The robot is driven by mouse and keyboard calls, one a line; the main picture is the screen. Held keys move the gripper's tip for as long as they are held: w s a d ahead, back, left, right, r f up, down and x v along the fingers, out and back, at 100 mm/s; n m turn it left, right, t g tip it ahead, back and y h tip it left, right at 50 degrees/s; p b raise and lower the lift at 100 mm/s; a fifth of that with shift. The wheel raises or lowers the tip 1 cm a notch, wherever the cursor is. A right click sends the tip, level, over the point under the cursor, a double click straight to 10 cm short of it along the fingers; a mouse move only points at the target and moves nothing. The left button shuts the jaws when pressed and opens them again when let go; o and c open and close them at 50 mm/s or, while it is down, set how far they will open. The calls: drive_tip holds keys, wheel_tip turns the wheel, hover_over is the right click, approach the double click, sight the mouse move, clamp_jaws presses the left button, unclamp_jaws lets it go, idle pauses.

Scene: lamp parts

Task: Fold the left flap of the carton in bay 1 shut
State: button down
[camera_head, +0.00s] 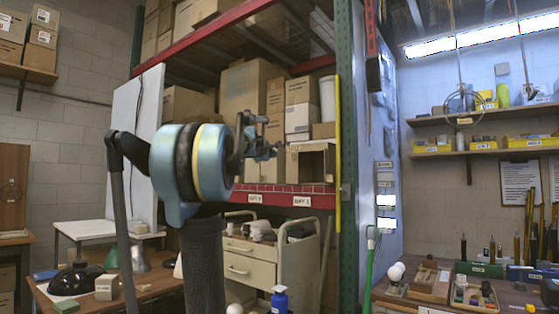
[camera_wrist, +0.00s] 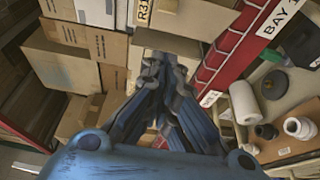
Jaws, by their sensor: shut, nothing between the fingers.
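In the head view an open-fronted brown carton (camera_head: 312,163) stands on the rack shelf just above the right-hand bay label. Its dark inside faces out, and a narrow upright strip at its left edge may be the left flap. My gripper (camera_head: 278,150) is at the carton's left front edge, shut and empty. I cannot tell if it touches the carton. In the wrist view my gripper (camera_wrist: 166,65) points in among the cartons beside the red beam.
A red shelf beam (camera_head: 275,190) runs below the carton, with a green rack post (camera_head: 347,120) and a yellow strip (camera_head: 338,150) at right. Stacked cartons (camera_head: 250,90) fill the shelf to the left. A cream drawer cart (camera_head: 255,262) stands below.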

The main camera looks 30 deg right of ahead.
drive_tip(key=s+d+x, duration=0.2)
drive_tip(key=x, duration=1)
drive_tip(key=shift+d, duration=0.2)
drive_tip(key=shift+w, duration=0.15)
